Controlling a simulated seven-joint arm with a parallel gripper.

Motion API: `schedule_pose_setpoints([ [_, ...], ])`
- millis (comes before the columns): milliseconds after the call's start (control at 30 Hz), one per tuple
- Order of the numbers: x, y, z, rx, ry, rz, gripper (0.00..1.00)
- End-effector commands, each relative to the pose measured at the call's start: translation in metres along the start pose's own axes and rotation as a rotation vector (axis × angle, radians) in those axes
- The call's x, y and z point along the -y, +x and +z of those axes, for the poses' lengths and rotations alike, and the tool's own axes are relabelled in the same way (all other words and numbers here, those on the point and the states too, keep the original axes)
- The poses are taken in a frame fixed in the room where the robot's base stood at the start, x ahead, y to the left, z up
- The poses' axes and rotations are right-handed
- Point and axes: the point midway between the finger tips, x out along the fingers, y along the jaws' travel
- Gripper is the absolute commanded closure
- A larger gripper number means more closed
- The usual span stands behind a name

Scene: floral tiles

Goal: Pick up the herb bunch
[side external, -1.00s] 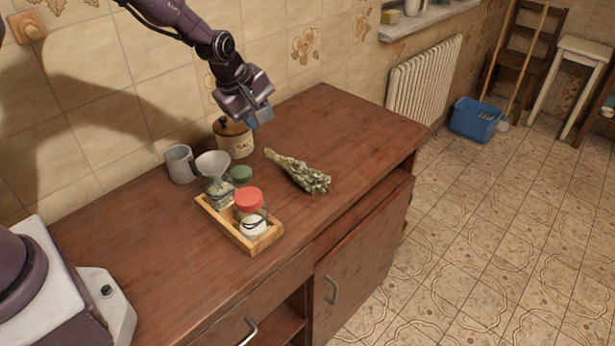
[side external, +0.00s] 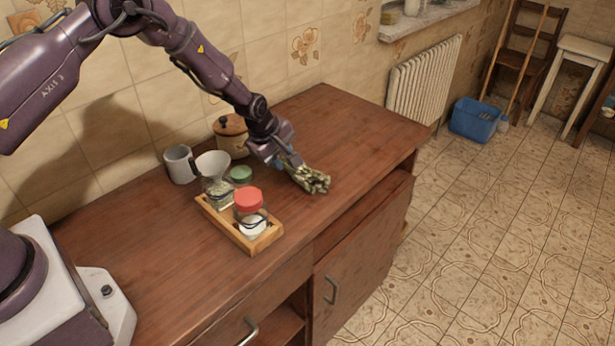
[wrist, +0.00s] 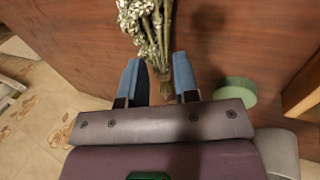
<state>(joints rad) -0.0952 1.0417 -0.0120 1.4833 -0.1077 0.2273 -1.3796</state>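The herb bunch (side external: 311,179) lies on the brown wooden counter, its leafy end toward the front right in the side view. In the wrist view the bunch (wrist: 148,30) runs from the top down to its stem end between my fingers. My gripper (side external: 284,161) is low over the counter at the stem end, and hides part of the stems in the side view. In the wrist view my gripper (wrist: 159,78) has its two blue fingers apart, one on each side of the stems, with gaps visible.
A wooden tray (side external: 231,233) with a red-lidded jar (side external: 248,200) stands left of my gripper. The counter's right side is clear.

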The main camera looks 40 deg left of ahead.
Motion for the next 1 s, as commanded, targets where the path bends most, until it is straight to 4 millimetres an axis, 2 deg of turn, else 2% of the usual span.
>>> schedule_pose_setpoints([
  [100,0.000,0.018,0.001,0.001,-0.001,-0.002,0.72],
  [200,0.000,0.025,0.001,0.001,0.000,0.000,0.72],
  [433,0.000,0.026,0.001,0.000,0.000,0.000,0.72],
  [467,0.000,0.026,0.001,0.000,0.000,0.000,0.74],
  [567,0.000,0.026,0.001,0.000,0.000,0.000,0.97],
  [600,0.000,0.026,0.001,0.000,0.000,0.000,1.00],
  [867,-0.001,0.025,0.001,0.000,0.000,0.001,1.00],
  [1000,-0.007,0.013,0.001,-0.001,-0.001,0.004,1.00],
])
